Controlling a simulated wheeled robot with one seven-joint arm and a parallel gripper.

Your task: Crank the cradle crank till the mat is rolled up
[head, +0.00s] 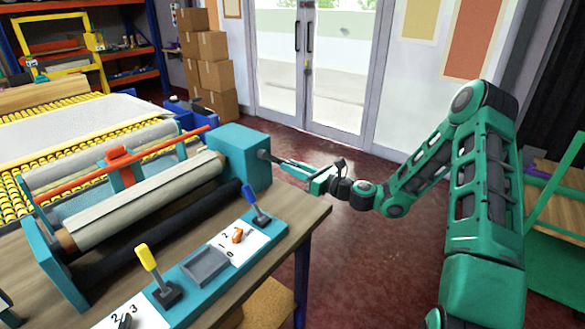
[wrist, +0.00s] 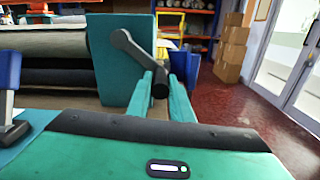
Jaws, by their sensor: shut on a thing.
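The cradle is a teal frame with an end box (head: 240,158) on its right. A dark crank (wrist: 138,57) comes out of the box's side and hangs down to the right in the wrist view. My gripper (head: 318,180) is to the right of the box, its green fingers shut on the crank's handle (wrist: 160,89). In the head view, my gripper partly hides the crank. A beige mat roll (head: 150,198) lies around a brown core in the cradle. I cannot tell how much of the mat is wound.
A bench (head: 285,236) carries the cradle, a yellow lever (head: 147,257) and a blue lever (head: 250,194). A pale sheet (head: 70,130) lies flat on yellow rollers behind. Boxes (head: 212,65) are stacked by glass doors. The red floor right of the bench is clear.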

